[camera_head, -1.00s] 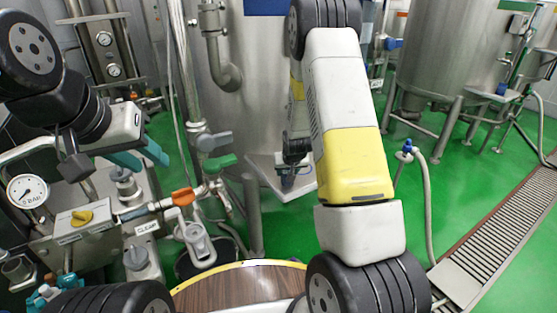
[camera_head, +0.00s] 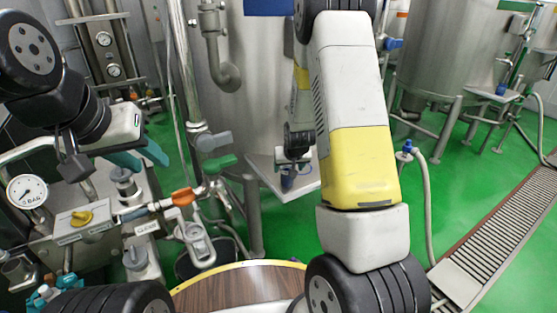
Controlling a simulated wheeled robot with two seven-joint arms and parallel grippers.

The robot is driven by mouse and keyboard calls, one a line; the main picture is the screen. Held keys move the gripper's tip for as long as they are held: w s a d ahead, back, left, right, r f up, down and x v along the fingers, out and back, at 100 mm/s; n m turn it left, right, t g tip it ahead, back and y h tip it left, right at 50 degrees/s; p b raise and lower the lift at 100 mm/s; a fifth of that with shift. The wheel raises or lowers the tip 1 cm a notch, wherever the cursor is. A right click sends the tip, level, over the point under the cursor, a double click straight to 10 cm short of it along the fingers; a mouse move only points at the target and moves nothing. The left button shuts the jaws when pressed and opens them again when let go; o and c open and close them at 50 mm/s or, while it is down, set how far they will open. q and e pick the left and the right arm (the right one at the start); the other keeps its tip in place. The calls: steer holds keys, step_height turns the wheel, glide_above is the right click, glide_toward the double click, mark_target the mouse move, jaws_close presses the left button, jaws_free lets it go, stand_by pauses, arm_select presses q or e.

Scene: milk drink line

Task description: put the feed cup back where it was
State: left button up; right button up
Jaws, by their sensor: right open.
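A small dark blue cup-like thing (camera_head: 288,180), which I take for the feed cup, is on the steel shelf (camera_head: 309,182) at the foot of the large tank. My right gripper (camera_head: 293,164) is open, right at the top of the cup. The gripper is small and partly in shadow, so I cannot tell whether its fingers touch the cup. My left gripper (camera_head: 139,157) has teal fingers with a gap between them. It is empty, above the valve block at the left, far from the cup.
A hose (camera_head: 427,195) stands right of my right arm. Green floor is free toward the drain grate (camera_head: 490,235).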

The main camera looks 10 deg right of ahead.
steer(key=s+a+r+y, duration=0.1)
steer(key=s+r, duration=0.3)
steer(key=r, duration=0.3)
steer(key=s+a+r, duration=0.1)
steer(key=s+r, duration=0.3)
steer(key=r, duration=0.4)
steer(key=s+a+r, duration=0.1)
steer(key=s+r, duration=0.3)
steer(key=s, duration=0.3)
steer(key=s+r+y, duration=0.1)
steer(key=s+r, duration=0.4)
steer(key=s, duration=0.3)
steer(key=s+a+r+n, duration=0.1)
steer(key=s+r, duration=0.4)
steer(key=s, duration=0.3)
steer(key=shift+a+y, duration=0.3)
steer(key=shift+a, duration=0.05)
